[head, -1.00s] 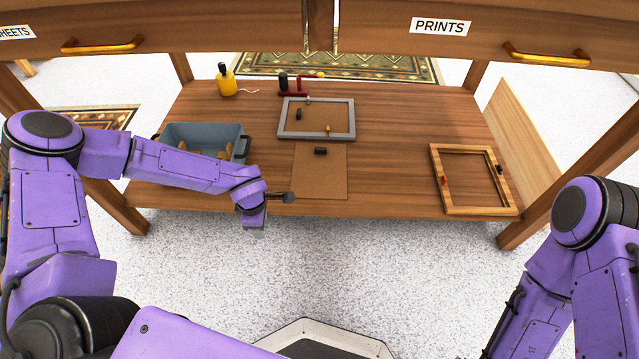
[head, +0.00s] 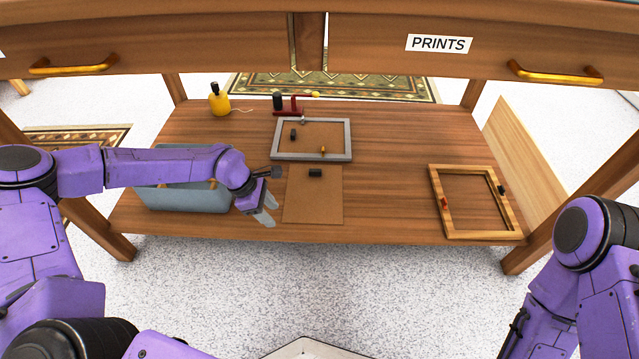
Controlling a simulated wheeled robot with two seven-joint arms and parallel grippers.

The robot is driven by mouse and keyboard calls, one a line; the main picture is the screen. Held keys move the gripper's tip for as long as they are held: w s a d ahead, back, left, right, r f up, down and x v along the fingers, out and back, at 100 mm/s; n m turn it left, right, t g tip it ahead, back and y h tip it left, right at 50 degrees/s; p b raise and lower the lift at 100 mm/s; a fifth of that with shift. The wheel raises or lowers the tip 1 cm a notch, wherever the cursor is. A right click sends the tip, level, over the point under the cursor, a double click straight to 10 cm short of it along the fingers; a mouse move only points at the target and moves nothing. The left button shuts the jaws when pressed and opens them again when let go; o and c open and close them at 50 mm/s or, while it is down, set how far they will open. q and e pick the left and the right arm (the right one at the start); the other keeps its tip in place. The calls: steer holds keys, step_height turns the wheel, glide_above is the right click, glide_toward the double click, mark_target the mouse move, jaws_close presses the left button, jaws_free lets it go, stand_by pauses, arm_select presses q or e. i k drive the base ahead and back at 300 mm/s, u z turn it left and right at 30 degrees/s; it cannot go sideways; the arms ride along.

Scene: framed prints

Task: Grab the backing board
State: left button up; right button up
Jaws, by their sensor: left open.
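The backing board (head: 318,205) is a flat brown sheet on the lower wooden shelf, just in front of the grey frame. A small black block (head: 315,173) sits on it near its back edge. My left gripper (head: 268,215) is open and empty, its pale fingertips just left of the board and pointing down and forward. I cannot tell whether a fingertip touches the shelf. My right arm shows at the lower right, but its gripper is out of view.
The grey frame (head: 347,140) lies behind the board. A wooden frame (head: 436,190) lies at the right. A grey bin (head: 180,203) stands at the left, partly behind my left arm. A yellow bottle (head: 219,101) and a red tool (head: 290,111) stand at the back. The drawer front (head: 370,55) overhangs the shelf.

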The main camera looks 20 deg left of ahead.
mark_target(314, 194)
steer(key=i, duration=0.85)
